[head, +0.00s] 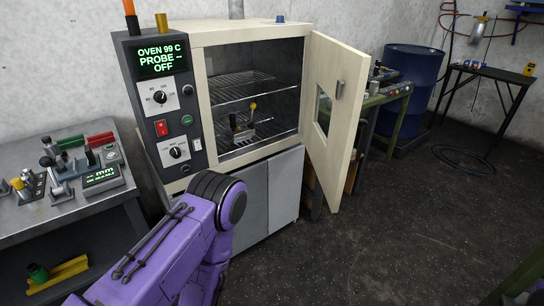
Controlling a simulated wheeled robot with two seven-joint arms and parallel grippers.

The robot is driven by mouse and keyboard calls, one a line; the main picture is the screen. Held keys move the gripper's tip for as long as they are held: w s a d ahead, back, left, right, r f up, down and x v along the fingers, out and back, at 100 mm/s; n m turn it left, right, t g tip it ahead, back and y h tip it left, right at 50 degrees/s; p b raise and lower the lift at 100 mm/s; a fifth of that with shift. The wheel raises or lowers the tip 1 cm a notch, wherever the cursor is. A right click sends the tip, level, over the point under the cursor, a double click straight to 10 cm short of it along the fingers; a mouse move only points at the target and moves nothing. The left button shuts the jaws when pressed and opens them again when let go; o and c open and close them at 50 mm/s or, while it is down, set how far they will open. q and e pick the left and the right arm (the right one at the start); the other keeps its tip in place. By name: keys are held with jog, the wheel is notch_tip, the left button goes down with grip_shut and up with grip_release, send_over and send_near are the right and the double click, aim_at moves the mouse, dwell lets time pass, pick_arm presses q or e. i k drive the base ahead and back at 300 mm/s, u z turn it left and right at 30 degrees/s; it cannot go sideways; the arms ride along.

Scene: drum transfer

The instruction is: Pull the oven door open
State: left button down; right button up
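The oven (250,30) is a cream cabinet on a grey base, with a dark control panel (160,95) on its left side. Its display reads "OVEN 99 C", "PROBE --" and "OFF". Inside are wire racks (245,85) and a small fixture with a yellow knob (252,106) on the lower one. A purple arm of mine reaches up in front of the oven base, and neither gripper shows.
A grey bench (85,215) with tools and a gauge box stands left. Behind the door are a green-framed table (385,100) and a blue drum (412,65). A black-legged table (490,75) stands far right, with a hose coil (462,160) on the floor. The floor at right is mostly clear.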

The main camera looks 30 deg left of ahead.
aim_at(331, 60)
jog(key=z, duration=0.4)
jog(key=k, duration=0.2)
jog(key=u, duration=1.5)
jog(key=i, duration=0.85)
jog(key=z, duration=0.75)
jog(key=i, duration=0.55)
jog(key=z, duration=0.65)
